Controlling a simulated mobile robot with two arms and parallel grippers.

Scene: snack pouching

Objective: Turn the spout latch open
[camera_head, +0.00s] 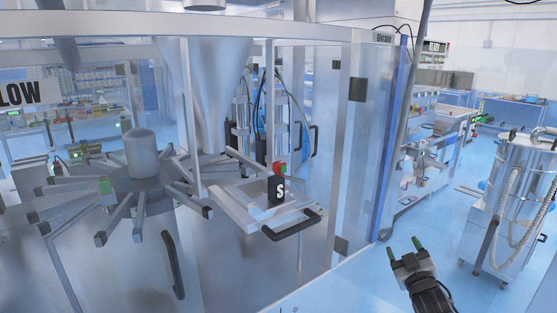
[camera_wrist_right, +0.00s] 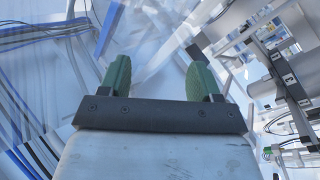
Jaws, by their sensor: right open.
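A black block marked "S" (camera_head: 277,189) with a small red and green piece (camera_head: 280,168) on top stands on a pale metal drawer-like tray (camera_head: 237,203) in the head view. A dark handle (camera_head: 291,225) is on the tray's front. I cannot tell for certain which part is the spout latch. A large metal funnel (camera_head: 217,85) hangs behind the tray. My right gripper (camera_head: 405,248) is open and empty at the lower right, well apart from the tray. Its two green fingers stand apart in the right wrist view (camera_wrist_right: 158,78). My left gripper is not in view.
A rotary machine with a metal drum (camera_head: 141,153) and radiating arms stands left of the tray. A steel tank with hoses (camera_head: 522,180) is at the right. Blue floor (camera_head: 440,215) lies open between.

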